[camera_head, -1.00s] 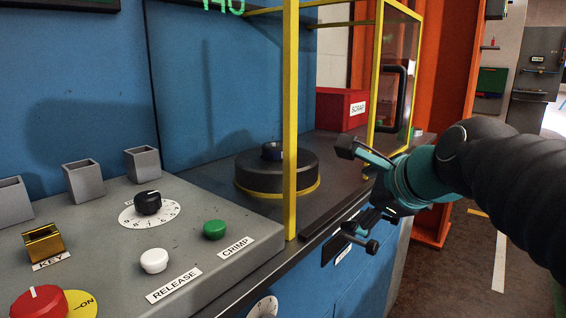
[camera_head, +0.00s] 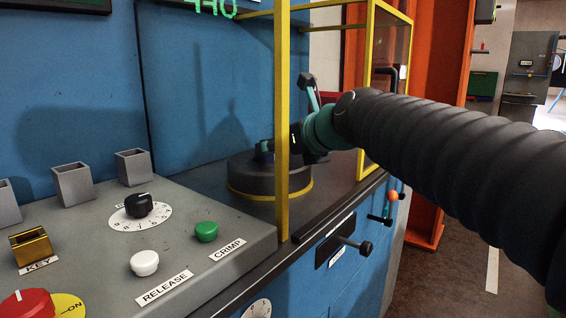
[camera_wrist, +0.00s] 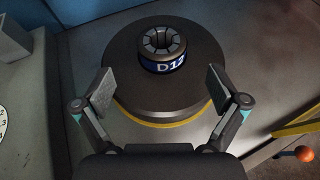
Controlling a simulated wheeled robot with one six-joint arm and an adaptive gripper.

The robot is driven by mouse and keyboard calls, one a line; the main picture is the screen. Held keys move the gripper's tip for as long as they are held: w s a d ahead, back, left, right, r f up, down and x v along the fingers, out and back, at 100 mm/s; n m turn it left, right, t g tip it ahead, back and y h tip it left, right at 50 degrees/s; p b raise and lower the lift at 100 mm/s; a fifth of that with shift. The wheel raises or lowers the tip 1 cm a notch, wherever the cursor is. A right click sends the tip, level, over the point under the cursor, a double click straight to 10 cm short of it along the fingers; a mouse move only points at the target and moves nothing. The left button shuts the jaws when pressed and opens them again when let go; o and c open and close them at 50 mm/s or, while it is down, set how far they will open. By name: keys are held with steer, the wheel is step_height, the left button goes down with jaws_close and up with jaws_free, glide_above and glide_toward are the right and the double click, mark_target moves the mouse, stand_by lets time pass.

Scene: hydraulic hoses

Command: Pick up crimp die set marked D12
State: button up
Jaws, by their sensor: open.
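The crimp die set marked D12 (camera_wrist: 162,50) is a dark segmented ring with a blue band and white lettering. It sits upright on top of a round black pedestal (camera_wrist: 135,88) with a yellow base ring. My gripper (camera_wrist: 160,90) is open and empty in the wrist view, its two fingers spread on either side of the pedestal, short of the die set. In the head view my gripper (camera_head: 282,145) reaches inside the yellow-framed enclosure over the pedestal (camera_head: 262,180). There the die set is mostly hidden behind the gripper and the yellow post.
The yellow post (camera_head: 282,120) stands in front of the pedestal. The clear guard door (camera_head: 388,90) stands open at the right. A grey control panel (camera_head: 190,265) with knobs and buttons lies at the left. An orange-red ball knob shows in the wrist view (camera_wrist: 304,154).

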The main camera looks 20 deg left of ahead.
steer(key=shift+x, duration=3.3)
steer(key=shift+w+r, duration=0.15)
steer(key=shift+r, duration=0.05)
steer(key=c, duration=1.5)
steer(key=shift+r, duration=0.1)
jaws_close()
steer(key=shift+r, duration=0.1)
